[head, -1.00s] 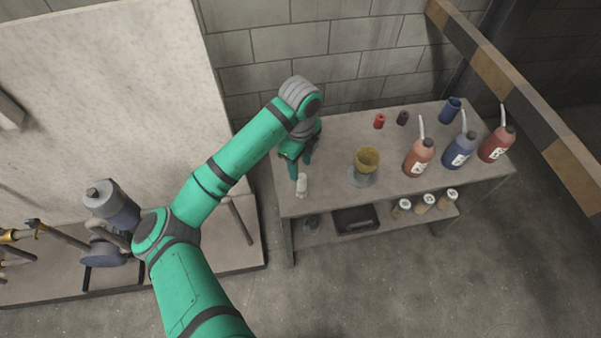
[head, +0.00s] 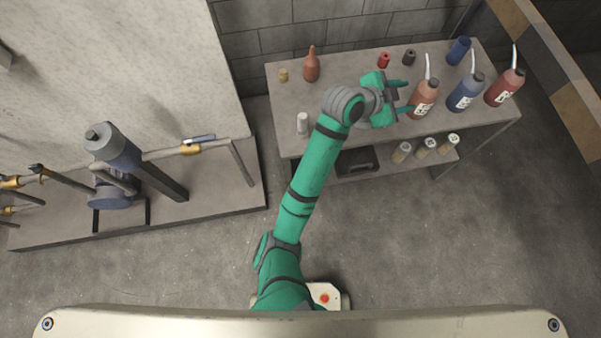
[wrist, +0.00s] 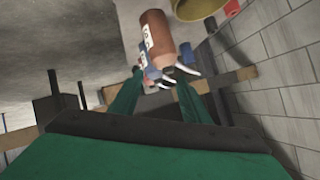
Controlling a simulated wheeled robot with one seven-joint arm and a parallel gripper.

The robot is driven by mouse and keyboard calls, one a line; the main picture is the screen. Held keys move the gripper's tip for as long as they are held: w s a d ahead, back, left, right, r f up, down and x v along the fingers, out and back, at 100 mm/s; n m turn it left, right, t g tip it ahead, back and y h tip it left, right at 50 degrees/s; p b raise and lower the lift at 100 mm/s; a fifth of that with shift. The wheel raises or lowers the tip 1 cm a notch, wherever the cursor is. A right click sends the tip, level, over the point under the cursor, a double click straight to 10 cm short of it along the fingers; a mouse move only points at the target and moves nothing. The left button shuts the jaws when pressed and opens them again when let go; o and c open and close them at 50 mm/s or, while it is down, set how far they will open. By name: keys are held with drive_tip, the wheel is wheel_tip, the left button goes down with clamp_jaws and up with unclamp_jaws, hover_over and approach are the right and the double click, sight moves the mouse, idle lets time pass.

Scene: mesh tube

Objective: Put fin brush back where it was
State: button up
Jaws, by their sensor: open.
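I cannot pick out a fin brush for certain. A thin blue-and-pale piece (head: 200,138) lies by the yellow-banded end of a pipe at the left; it is too small to identify. My gripper (head: 408,97) is open and empty over the bench, its fingers pointing right, close to the reddish bottle (head: 424,100) with a pale spout. Whether they touch is unclear. In the wrist view, the space between my fingertips (wrist: 158,88) is in front of the bottles, with the reddish bottle (wrist: 156,38) nearest.
The yellow cup (wrist: 197,8) shows in the wrist view. Jars (head: 426,147) stand on the lower shelf.

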drive_tip(key=s+a+f+n+t+y, duration=0.45)
drive_tip(key=s+a+n, duration=0.25)
drive_tip(key=s+n, duration=0.2)
drive_tip(key=s+a+f+n+t+y, duration=0.3)
drive_tip(key=s+a+f+n+t, duration=0.15)
drive_tip(key=s+a+n, duration=0.35)
drive_tip(key=s+a+r+y, duration=0.1)
drive_tip(key=s+a, duration=0.5)
drive_tip(key=s, duration=0.4)
drive_tip(key=s+a+r+y, duration=0.2)
drive_tip(key=s+a, duration=0.4)
drive_tip(key=s, duration=0.4)
drive_tip(key=shift+s+a+r, duration=0.2)
drive_tip(key=shift+s+a, duration=0.05)
drive_tip(key=shift+s, duration=0.15)
